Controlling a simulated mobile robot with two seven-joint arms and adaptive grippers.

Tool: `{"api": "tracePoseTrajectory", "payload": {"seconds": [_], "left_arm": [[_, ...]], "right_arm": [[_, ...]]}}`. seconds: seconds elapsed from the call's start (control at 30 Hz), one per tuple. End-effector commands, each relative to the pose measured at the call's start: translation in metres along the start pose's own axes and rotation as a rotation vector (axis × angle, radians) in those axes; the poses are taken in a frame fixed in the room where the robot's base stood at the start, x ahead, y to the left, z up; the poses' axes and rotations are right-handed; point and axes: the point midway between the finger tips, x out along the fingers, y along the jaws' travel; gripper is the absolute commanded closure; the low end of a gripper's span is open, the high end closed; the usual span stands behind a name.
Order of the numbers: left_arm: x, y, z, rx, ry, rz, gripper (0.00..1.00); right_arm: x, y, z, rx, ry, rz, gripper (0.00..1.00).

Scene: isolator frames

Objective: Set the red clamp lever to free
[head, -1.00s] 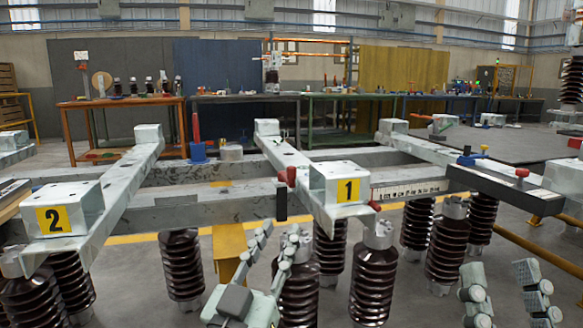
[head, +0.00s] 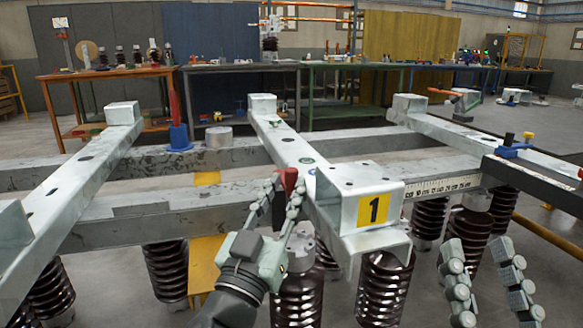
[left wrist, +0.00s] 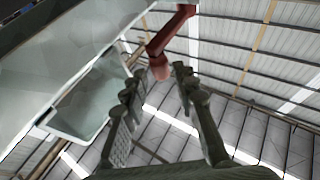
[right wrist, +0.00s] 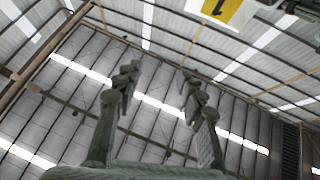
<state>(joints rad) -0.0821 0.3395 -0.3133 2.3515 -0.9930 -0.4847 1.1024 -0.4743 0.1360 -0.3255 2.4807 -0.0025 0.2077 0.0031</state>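The red clamp lever (head: 289,180) sits on the side of the pale beam left of the number 1 block. My left gripper (head: 279,190) is open, with its fingertips on either side of the lever; the fingers hide part of it. In the left wrist view the red lever (left wrist: 158,62) hangs between the two fingertips (left wrist: 156,78), its lower end close to the left one. Whether they touch is not clear. My right gripper (head: 481,248) is open and empty at the lower right, below the frame; its spread fingers also show in the right wrist view (right wrist: 158,82).
The number 1 block (head: 360,200) stands just right of the lever. Dark ribbed insulators (head: 383,290) stand below the frame. Workbenches line the back.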

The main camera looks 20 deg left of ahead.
Motion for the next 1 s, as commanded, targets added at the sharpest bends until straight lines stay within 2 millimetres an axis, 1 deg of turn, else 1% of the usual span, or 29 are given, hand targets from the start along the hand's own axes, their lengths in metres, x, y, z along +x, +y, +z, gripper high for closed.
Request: {"api": "tracePoseTrajectory", "payload": {"seconds": [0.03, 0.2, 0.33, 0.57, 0.6, 0.8, 0.83, 1.0], "left_arm": [[0.01, 0.0, -0.003, 0.003, 0.003, 0.002, 0.72], [0.031, 0.0, -0.002, 0.002, 0.002, 0.001, 0.72], [0.037, 0.0, 0.0, 0.001, 0.0, 0.0, 0.72], [0.038, 0.0, 0.0, 0.0, -0.001, 0.0, 0.72], [0.038, 0.0, 0.0, 0.0, -0.001, 0.0, 0.73], [0.038, 0.0, 0.0, 0.0, -0.001, 0.0, 0.98], [0.038, 0.0, 0.0, 0.0, 0.0, 0.0, 1.0], [0.038, 0.0, 0.0, 0.0, 0.0, 0.0, 1.0]], "right_arm": [[0.001, -0.001, 0.003, 0.002, -0.035, -0.001, 0.6], [0.0, -0.003, 0.016, 0.007, -0.118, -0.003, 0.6], [-0.002, -0.003, 0.021, 0.008, -0.146, -0.003, 0.6], [-0.002, -0.004, 0.023, 0.008, -0.153, -0.004, 0.6], [-0.002, -0.004, 0.022, 0.008, -0.152, -0.003, 0.6], [-0.002, -0.004, 0.022, 0.008, -0.151, -0.003, 0.6], [-0.002, -0.004, 0.022, 0.008, -0.151, -0.003, 0.6], [-0.002, -0.004, 0.022, 0.008, -0.151, -0.003, 0.6]]}}
